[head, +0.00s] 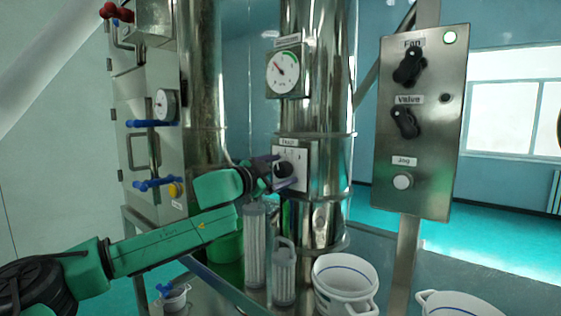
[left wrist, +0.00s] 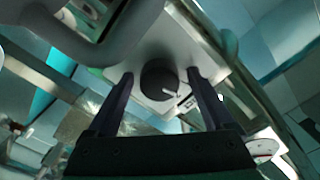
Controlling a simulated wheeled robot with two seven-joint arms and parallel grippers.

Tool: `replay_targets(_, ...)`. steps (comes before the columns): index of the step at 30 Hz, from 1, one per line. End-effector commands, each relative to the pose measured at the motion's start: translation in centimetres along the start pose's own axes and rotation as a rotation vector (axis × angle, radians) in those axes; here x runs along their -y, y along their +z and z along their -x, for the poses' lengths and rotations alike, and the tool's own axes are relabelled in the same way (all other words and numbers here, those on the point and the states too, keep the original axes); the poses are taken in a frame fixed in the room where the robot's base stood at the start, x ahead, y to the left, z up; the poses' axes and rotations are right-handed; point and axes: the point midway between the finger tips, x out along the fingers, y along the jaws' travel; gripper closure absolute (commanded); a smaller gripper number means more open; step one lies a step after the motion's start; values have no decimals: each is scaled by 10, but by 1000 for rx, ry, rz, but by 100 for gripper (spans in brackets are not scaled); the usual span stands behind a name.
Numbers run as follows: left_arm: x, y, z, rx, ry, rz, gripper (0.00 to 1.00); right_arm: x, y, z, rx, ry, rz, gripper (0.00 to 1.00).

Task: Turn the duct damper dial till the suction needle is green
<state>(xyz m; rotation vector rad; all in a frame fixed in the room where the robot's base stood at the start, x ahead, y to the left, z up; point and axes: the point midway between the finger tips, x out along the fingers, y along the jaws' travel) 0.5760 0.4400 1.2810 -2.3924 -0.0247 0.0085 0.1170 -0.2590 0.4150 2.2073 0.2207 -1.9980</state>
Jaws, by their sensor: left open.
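The black duct damper dial (head: 284,169) sits on a pale labelled plate on the shiny vertical duct. In the left wrist view the round dial (left wrist: 159,78) shows a white pointer mark. My left gripper (head: 275,172) is at the dial, jaws open, with one finger on each side of it; in the wrist view the fingers (left wrist: 161,76) appear apart from the knob, though contact is hard to judge. The suction gauge (head: 283,73) is on the duct above. Its red needle points up and left, outside the green band at the upper right. My right gripper is not in view.
A control panel (head: 420,170) with fan and valve knobs and a jog button stands right of the duct. White buckets (head: 345,275) and cylindrical filters (head: 255,250) stand below the dial. A cabinet with blue handles (head: 150,123) is on the left.

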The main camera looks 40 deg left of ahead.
Motion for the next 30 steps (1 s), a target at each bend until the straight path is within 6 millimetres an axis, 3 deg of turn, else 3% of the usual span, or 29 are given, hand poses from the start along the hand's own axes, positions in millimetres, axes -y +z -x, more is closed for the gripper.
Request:
replay_targets(8,0,1,-1,0,-2,0,14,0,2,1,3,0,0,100)
replay_targets(15,0,1,-1,0,-1,0,100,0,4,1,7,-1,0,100)
replay_targets(30,1,0,-1,-1,0,-136,100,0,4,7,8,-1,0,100)
